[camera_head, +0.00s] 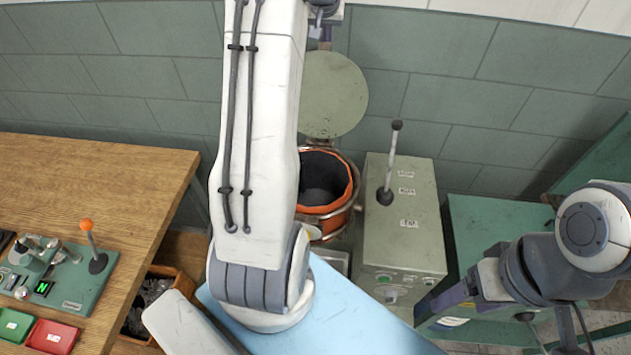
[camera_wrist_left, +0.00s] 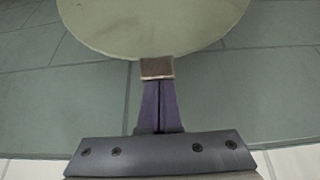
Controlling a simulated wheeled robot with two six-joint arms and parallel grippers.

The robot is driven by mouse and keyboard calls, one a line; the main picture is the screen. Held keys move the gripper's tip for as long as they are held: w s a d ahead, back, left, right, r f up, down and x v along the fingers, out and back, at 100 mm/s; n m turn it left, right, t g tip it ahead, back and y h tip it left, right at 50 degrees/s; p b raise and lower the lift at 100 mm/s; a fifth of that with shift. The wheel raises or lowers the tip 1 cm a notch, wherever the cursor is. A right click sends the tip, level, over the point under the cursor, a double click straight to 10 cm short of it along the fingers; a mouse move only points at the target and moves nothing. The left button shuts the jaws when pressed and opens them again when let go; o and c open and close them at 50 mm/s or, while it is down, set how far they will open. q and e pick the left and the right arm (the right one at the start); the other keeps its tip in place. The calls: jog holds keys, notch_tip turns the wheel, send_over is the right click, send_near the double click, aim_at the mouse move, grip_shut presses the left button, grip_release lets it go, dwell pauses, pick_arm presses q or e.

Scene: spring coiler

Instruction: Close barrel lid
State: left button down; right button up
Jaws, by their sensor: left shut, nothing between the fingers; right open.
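The barrel lid (camera_head: 335,98) is a round grey-green disc. It stands open, raised behind the barrel (camera_head: 338,217) near the wall. The barrel has an orange rim and a dark inside, partly hidden by my left arm. My left gripper (camera_head: 324,36) is at the lid's top edge. In the left wrist view its purple fingers (camera_wrist_left: 158,82) are shut together. A small brown block (camera_wrist_left: 157,68) sits at their tips against the lid's rim (camera_wrist_left: 155,25); I cannot tell firm contact. My right gripper (camera_head: 428,308) is open at lower right, away from the lid.
A grey-green box with a lever (camera_head: 405,240) stands right of the barrel. A wooden table (camera_head: 90,185) with a control panel (camera_head: 60,275) and green and red trays (camera_head: 52,336) is at left. A wooden crate (camera_head: 172,278) is below it. A green cabinet (camera_head: 480,225) stands at right.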

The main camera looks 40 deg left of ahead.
aim_at(324, 61)
pick_arm(q)
jog(key=shift+f, duration=0.1)
jog(key=shift+f+b, duration=1.2)
jog(key=shift+f, duration=0.45)
jog(key=shift+s, duration=0.1)
jog(key=shift+s+d+r+b, duration=0.15)
jog(key=shift+s+d+b, duration=0.15)
jog(key=shift+s, duration=0.2)
jog(key=shift+s+d+r+b, duration=0.15)
jog(key=shift+s+d, duration=0.2)
jog(key=shift+s, duration=0.1)
jog(key=shift+s+d+r+b, duration=0.15)
jog(key=shift+s+d+b, duration=0.4)
jog(key=shift+s, duration=0.4)
jog(key=shift+s+d+r, duration=0.25)
jog(key=shift+s+d, duration=0.1)
jog(key=shift+s, duration=0.2)
jog(key=shift+s+d+r, duration=0.25)
jog(key=shift+s+d, duration=0.1)
jog(key=shift+s, duration=0.15)
